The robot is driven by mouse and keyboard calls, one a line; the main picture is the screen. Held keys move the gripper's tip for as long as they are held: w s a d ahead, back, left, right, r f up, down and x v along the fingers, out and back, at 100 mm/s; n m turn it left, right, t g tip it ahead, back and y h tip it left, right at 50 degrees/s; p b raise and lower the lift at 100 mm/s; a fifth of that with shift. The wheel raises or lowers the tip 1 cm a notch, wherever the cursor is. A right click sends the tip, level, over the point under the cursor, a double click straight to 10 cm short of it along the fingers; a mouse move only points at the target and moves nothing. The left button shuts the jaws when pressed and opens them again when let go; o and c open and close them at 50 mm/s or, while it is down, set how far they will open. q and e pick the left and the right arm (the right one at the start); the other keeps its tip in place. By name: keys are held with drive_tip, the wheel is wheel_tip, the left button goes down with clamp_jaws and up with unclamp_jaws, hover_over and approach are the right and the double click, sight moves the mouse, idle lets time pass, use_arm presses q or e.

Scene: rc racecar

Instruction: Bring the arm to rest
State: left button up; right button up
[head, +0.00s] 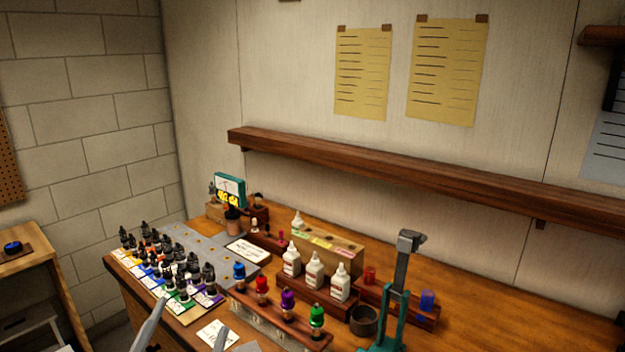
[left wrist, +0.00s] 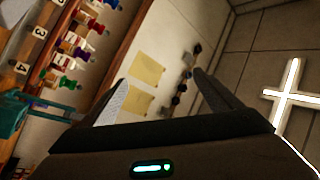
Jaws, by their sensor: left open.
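My left gripper (head: 191,318) shows at the bottom edge of the head view. Its two pale fingers are apart, in front of the workbench (head: 480,270), with nothing seen between them. In the left wrist view the same gripper (left wrist: 160,85) has its dark fingers spread and empty. Beyond them are the wall, yellow sheets and a bright cross-shaped light. Most of the left arm is out of the picture. My right gripper is in neither view.
Black-capped bottles (head: 180,265) stand in rows at the bench's left. A wooden shelf (head: 400,175) crosses the wall. The bench's right side is clear.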

use_arm(q)
drive_tip(key=s+a+f+n+g+y, duration=0.2)
drive_tip(key=s+f+n+g, duration=0.15)
drive_tip(key=f, duration=0.65)
drive_tip(key=s+a+f+n+g+y, duration=0.25)
drive_tip(key=f+g, duration=0.25)
drive_tip(key=f, duration=0.5)
drive_tip(key=s+d+f+n+g+h, duration=0.25)
drive_tip(key=s+f+g, duration=0.75)
drive_tip(key=s+f, duration=0.85)
drive_tip(key=s+f+g, duration=0.1)
drive_tip(key=s+f, duration=0.1)
drive_tip(key=f, duration=1.1)
drive_tip(key=s+f, duration=0.2)
drive_tip(key=f, duration=1.1)
drive_tip(key=s+a+f+g+y, duration=0.1)
drive_tip(key=s+a+f, duration=0.2)
drive_tip(key=s+f, duration=1.4)
drive_tip(key=shift+f+m, duration=0.2)
drive_tip(key=shift+m, duration=0.25)
drive_tip(key=shift+s, duration=0.1)
